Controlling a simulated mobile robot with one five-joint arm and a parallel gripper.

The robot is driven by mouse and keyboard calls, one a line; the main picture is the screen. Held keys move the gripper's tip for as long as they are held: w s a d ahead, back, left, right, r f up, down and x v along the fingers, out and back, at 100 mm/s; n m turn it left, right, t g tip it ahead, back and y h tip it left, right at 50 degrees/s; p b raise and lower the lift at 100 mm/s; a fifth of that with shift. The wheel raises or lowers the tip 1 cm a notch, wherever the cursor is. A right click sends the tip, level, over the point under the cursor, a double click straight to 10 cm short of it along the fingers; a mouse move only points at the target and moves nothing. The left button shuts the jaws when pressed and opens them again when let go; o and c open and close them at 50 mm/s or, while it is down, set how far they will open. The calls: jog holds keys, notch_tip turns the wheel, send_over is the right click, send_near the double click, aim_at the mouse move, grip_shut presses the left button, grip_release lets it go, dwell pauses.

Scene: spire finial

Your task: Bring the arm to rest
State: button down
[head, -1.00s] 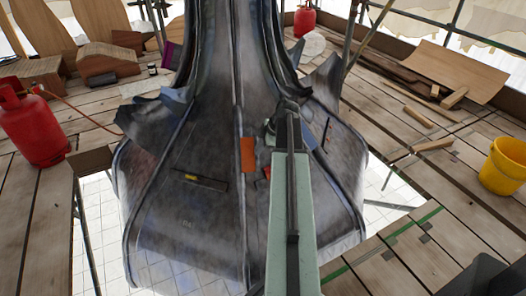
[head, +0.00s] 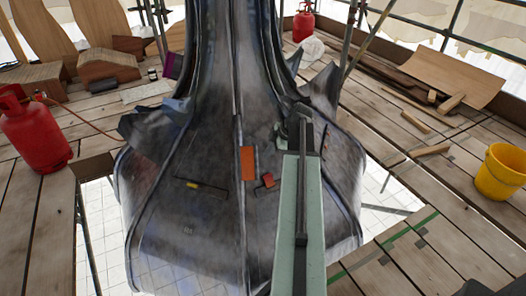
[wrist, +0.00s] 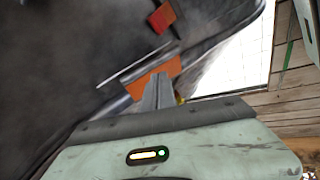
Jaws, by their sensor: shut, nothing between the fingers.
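My arm reaches up from the bottom of the head view over the dark grey lead-clad spire (head: 215,225). My gripper shows in the wrist view (wrist: 157,80) as a narrow grey wedge with its fingers together and nothing between them. In the head view the arm's end largely hides it. An orange patch (head: 248,163) lies on the spire left of the arm, and it also shows just beyond the fingertips in the wrist view (wrist: 150,76). I cannot tell whether the fingers touch anything.
A small red block (head: 267,181) and a dark strip with a yellow part (head: 192,185) lie on the spire. Plank decking surrounds it, with open gaps between. A red gas cylinder (head: 35,135) stands left, a yellow bucket (head: 501,172) right. Scaffold poles (head: 352,45) rise behind.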

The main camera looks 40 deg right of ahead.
jog(key=p+v, duration=0.4)
jog(key=v, duration=0.2)
jog(key=shift+s+d+r, duration=0.2)
jog(key=shift+s+d, duration=0.1)
jog(key=shift+d, duration=0.05)
